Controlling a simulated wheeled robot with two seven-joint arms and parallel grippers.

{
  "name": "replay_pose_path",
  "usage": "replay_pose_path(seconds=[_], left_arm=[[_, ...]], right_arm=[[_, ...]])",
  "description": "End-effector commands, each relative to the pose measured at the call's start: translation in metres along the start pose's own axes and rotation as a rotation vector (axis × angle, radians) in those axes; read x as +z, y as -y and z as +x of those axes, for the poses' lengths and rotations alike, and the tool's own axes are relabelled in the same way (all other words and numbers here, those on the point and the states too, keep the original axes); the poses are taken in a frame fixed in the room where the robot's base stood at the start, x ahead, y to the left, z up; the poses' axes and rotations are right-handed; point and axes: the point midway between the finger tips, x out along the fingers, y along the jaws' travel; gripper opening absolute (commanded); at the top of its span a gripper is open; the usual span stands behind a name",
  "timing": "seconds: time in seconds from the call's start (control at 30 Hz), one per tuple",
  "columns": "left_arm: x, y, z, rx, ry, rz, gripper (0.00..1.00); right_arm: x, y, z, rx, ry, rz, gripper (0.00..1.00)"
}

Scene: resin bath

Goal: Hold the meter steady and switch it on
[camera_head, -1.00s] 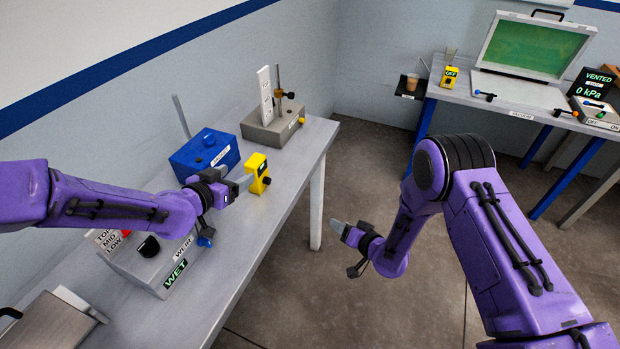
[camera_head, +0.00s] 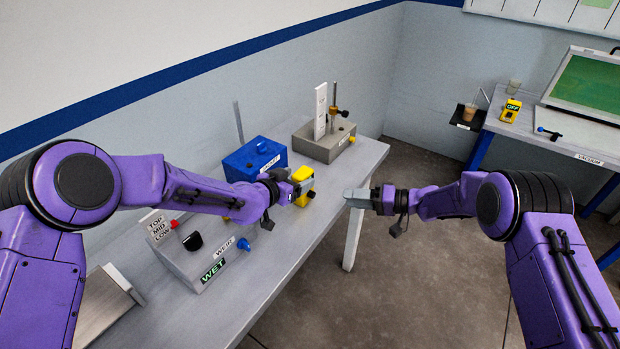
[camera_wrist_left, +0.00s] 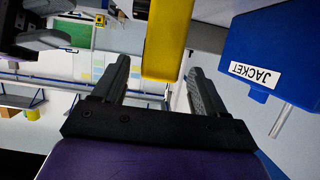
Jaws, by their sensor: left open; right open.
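The yellow meter (camera_head: 304,182) stands on the grey table in front of the blue box, with a dark knob on it. In the left wrist view the yellow body (camera_wrist_left: 166,38) shows between and beyond my left fingers. My left gripper (camera_head: 290,186) is open at the meter's left side; I cannot tell whether the fingers touch it. My right gripper (camera_head: 356,198) is open and empty, in the air to the right of the meter, pointing toward it and apart from it. The meter's display is not readable from here.
The blue box (camera_head: 254,159) labelled JACKET stands close behind the meter. A grey stand (camera_head: 325,143) is further back. A grey WEIR box (camera_head: 198,252) lies nearer me. A yellow device marked OFF (camera_head: 511,110) is on the far vacuum table. Open floor lies right of the table.

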Motion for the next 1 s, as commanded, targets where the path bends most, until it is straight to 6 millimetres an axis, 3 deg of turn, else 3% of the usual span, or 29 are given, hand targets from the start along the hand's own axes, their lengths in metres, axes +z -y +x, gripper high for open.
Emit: replay_pose_path(seconds=[0.2,0.53,0.57,0.73,1.0], left_arm=[[0.0,0.0,0.032,0.001,-0.001,-0.001,0.72],[0.0,0.0,0.038,0.0,0.0,0.0,0.72],[0.0,0.0,0.038,0.0,0.0,0.0,0.69],[0.0,0.0,0.038,0.0,0.0,0.0,0.14],[0.0,0.0,0.038,0.0,-0.001,-0.001,0.1]], right_arm=[[0.0,0.0,0.0,0.0,0.0,-0.001,0.43],[0.0,0.0,0.0,0.0,-0.001,-0.001,0.43],[0.0,0.0,0.0,0.0,-0.001,-0.001,0.43],[0.0,0.0,0.0,0.0,-0.001,-0.001,0.43],[0.0,0.0,0.0,0.0,-0.001,-0.001,0.43]])
